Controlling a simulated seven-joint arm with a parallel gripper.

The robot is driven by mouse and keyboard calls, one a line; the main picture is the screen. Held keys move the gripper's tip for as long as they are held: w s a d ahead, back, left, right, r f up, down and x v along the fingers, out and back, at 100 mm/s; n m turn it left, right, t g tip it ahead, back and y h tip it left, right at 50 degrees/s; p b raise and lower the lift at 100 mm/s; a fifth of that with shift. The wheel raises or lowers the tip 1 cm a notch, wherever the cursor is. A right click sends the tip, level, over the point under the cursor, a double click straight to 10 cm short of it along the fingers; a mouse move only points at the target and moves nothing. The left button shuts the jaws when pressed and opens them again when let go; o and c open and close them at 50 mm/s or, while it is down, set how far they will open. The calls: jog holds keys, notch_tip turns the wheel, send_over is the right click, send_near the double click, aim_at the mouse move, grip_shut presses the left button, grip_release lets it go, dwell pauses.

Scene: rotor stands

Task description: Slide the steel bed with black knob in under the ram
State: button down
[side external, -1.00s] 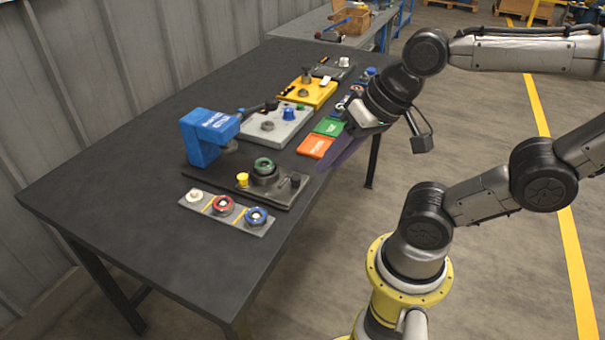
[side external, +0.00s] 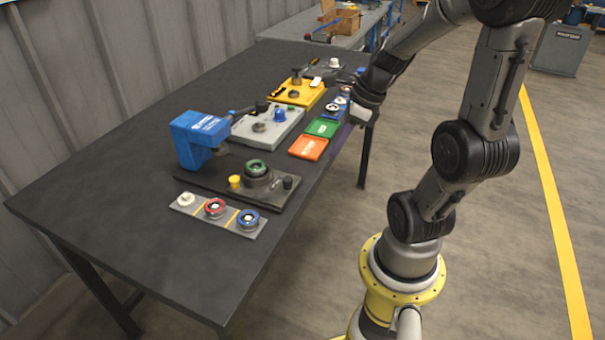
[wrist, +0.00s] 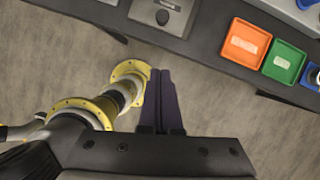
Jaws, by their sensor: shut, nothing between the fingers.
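The steel bed (side external: 276,189) lies on the dark base of the blue press (side external: 198,138), with its black knob (side external: 287,182) at the right end. A green-ringed part (side external: 257,169) stands on the bed. The bed sits out to the right of the ram (side external: 221,151), not under it. The bed (wrist: 178,20) and knob (wrist: 162,17) also show at the top of the wrist view, cut by the frame edge. My gripper (wrist: 161,71) is shut and empty, its dark fingers together, apart from the bed and beyond the table's front edge.
A strip with white, red and blue ringed parts (side external: 217,213) lies in front of the press. Orange (side external: 308,148) and green (side external: 322,127) trays line the table's right edge. A grey fixture (side external: 266,127) and yellow fixture (side external: 297,92) stand behind.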

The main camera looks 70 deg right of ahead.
aim_at(261, 164)
jog(key=x, duration=0.3)
jog(key=w+x, duration=0.1)
jog(key=x, duration=0.3)
jog(key=w+r+x, duration=0.1)
jog(key=x, duration=0.3)
jog(key=shift+w+a, duration=0.15)
jog(key=shift+a, duration=0.15)
jog(key=shift+w+a, duration=0.15)
jog(key=shift+w, duration=0.45)
jog(key=w, duration=1.1)
jog(key=shift+w, duration=0.2)
